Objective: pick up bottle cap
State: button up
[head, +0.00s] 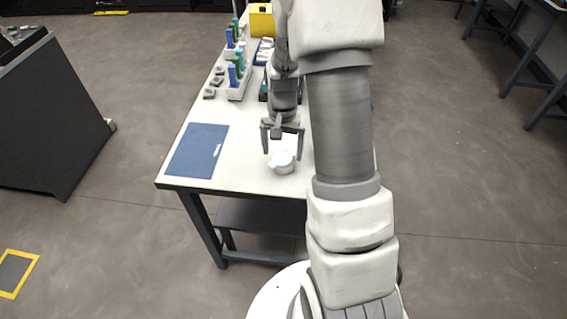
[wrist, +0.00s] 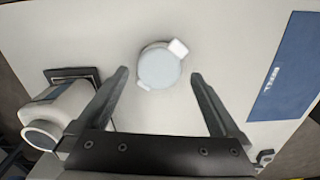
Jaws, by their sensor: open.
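The bottle cap (head: 282,161) is a small white round piece with a tab, lying on the white table near its front edge. In the wrist view the cap (wrist: 160,67) has a pale bluish top and a white tab pointing to the upper right. My gripper (head: 282,150) is open above the table, with its fingers pointing down close to the cap. In the wrist view my gripper (wrist: 158,73) shows its two dark fingers on either side of the cap, with gaps between. Whether the fingertips are down at the cap's height, I cannot tell.
A blue mat (head: 198,150) lies left of the cap on the table (head: 243,178). Holders with blue and green bottles (head: 235,72) stand farther back. A white cylindrical item (wrist: 58,112) is at the left in the wrist view. The table around the cap is clear.

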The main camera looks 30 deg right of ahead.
aim_at(283, 157)
notch_tip(283, 157, down, 4)
jog(key=shift+s+r, duration=0.1)
jog(key=c, duration=1.2)
jog(key=shift+r, duration=0.45)
jog(key=r, duration=0.4)
jog(key=shift+w+d, duration=0.25)
jog(key=shift+w, duration=0.1)
jog(key=w+d+r+p, duration=0.1)
jog(key=w+d+r, duration=0.5)
jog(key=w, duration=0.2)
jog(key=shift+w+d+p, duration=0.25)
jog(key=shift+w+p, duration=0.1)
